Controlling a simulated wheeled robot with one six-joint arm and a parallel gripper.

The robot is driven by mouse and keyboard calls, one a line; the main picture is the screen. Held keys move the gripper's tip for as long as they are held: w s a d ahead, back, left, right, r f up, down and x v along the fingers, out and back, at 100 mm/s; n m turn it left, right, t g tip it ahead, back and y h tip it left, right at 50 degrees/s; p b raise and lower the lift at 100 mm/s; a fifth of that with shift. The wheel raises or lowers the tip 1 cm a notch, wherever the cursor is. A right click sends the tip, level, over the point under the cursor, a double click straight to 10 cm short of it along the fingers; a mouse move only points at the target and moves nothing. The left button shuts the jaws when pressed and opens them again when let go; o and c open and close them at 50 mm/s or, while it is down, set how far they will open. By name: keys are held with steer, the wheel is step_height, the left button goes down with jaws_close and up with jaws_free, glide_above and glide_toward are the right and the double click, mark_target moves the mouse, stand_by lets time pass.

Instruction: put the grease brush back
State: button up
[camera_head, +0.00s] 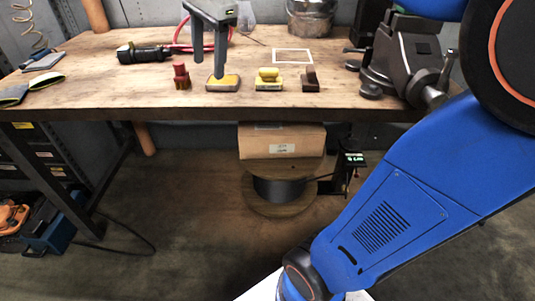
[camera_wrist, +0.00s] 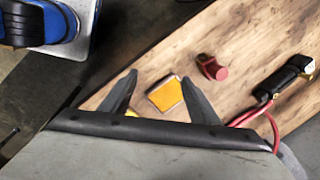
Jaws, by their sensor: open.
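My gripper (camera_head: 209,68) is open and empty above the front part of the workbench (camera_head: 130,92), pointing down. Its fingers also show in the wrist view (camera_wrist: 159,78). A red-topped piece with a brown lower part (camera_head: 181,77) stands left of the pad. A yellow knobbed block (camera_head: 268,79) and a small brown block (camera_head: 310,79) stand to its right. I cannot tell which one is the grease brush. A white outlined square (camera_head: 293,56) lies behind them, empty.
A black tool (camera_head: 143,53) with a red hose lies at the back left. Gloves (camera_head: 30,88) lie at the left edge. A vise (camera_head: 405,60) stands at the right and a metal bucket (camera_head: 311,18) at the back. A cardboard box (camera_head: 281,141) sits below the bench.

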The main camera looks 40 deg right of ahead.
steer(key=s+d+f+n+t, duration=0.2)
steer(key=s+d+f+n, duration=0.1)
steer(key=s+f+n, duration=1.2)
steer(key=s+f, duration=0.5)
steer(key=shift+f+n+t+h, duration=0.3)
steer(key=shift+f+n+h, duration=0.05)
steer(key=shift+n+h, duration=0.05)
steer(key=shift+d, duration=0.1)
